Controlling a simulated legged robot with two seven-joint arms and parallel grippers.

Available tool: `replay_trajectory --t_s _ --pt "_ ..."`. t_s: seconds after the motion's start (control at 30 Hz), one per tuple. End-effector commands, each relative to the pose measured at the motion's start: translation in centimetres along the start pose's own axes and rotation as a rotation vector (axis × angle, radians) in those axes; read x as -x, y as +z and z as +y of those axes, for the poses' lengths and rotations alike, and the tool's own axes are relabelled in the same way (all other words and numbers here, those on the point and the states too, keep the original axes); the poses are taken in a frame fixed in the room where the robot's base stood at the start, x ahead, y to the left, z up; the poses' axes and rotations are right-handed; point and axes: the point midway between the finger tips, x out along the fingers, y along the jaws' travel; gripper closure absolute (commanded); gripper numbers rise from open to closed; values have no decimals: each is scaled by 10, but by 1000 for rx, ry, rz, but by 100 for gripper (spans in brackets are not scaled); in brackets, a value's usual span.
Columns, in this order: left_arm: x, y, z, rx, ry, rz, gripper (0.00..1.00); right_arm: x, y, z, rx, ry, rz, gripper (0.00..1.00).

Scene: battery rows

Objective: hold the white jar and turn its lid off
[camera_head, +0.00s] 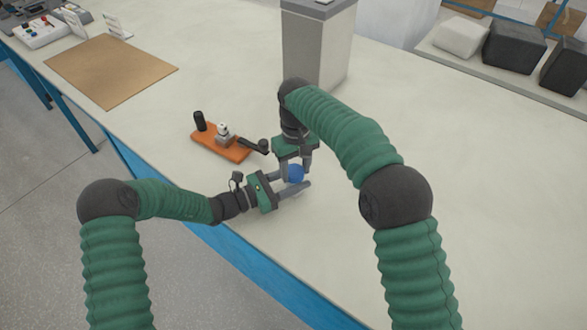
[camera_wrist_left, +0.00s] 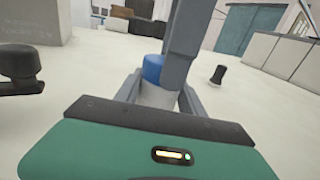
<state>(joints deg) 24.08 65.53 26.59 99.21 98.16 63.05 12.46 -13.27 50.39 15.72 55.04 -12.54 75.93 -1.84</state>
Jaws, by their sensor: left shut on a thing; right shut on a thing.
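The white jar (camera_wrist_left: 157,97) stands upright between the fingers of my left gripper (camera_head: 297,184), which is shut on its body. In the head view the jar is mostly hidden by the fingers. Its blue lid (camera_head: 296,173) sits on top and also shows in the left wrist view (camera_wrist_left: 152,67). My right gripper (camera_head: 295,169) comes down from above and is shut on the lid. One of its grey fingers (camera_wrist_left: 185,45) covers the lid's right side in the left wrist view.
An orange board (camera_head: 222,145) with a black cylinder, a grey block and a dark knobbed lever lies just left of the grippers. A grey box-like column (camera_head: 317,50) stands behind. A brown mat (camera_head: 110,72) lies far left. The table (camera_head: 440,190) is clear to the right.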

Motion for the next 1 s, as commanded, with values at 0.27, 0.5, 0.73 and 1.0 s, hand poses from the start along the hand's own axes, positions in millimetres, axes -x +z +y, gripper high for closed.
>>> replay_trajectory --t_s 0.27,0.5,0.73,1.0 --pt "-2 -1 -7 2 -15 -1 100 2 -6 6 841 5 13 100" --pt "-2 -1 -7 3 -16 -1 100 3 -7 5 1123 5 12 100" --pt "-1 -1 -4 2 -9 1 100 4 -6 5 1124 9 15 100" --pt "0 -1 -2 2 -5 1 100 4 -5 4 1123 6 12 100"
